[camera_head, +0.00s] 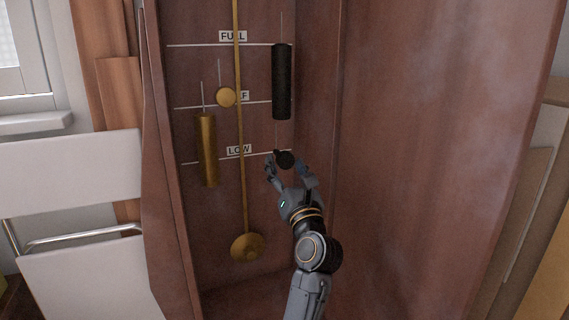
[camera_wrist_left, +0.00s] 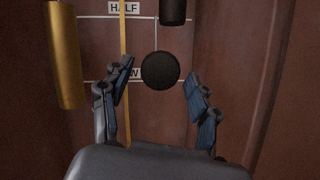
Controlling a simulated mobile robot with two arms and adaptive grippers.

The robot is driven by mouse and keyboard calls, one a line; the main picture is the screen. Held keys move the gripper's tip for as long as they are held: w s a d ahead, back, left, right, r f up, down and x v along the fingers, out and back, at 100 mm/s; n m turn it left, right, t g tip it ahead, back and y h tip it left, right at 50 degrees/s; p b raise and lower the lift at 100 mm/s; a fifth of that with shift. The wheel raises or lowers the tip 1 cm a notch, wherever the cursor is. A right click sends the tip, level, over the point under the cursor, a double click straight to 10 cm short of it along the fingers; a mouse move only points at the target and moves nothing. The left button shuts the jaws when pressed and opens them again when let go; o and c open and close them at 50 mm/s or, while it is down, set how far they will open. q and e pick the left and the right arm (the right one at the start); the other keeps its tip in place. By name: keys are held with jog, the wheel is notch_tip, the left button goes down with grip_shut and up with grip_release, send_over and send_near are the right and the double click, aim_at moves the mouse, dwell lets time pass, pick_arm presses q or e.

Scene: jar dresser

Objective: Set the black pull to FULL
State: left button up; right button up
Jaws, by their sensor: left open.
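The black pull (camera_head: 285,160) is a round dark knob at the height of the LOW line (camera_head: 239,150). It hangs on a thin cord below the black cylinder weight (camera_head: 282,82), whose top is near the FULL line (camera_head: 232,36). My left gripper (camera_head: 288,170) is open just in front of and below the black pull. In the left wrist view, the pull (camera_wrist_left: 161,70) shows between the two open fingers (camera_wrist_left: 159,72), with gaps on both sides. Whether the fingers reach its depth, I cannot tell. My right gripper is in neither view.
A gold knob (camera_head: 227,97) hangs near the HALF line, and a gold cylinder weight (camera_head: 207,150) hangs at left. A brass pendulum (camera_head: 247,247) hangs between. The tall wooden case's right side wall (camera_head: 420,150) stands close to my left arm.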

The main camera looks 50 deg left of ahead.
aim_at(286, 168)
pick_arm(q)
jog(key=v, duration=0.6)
dwell(0.5)
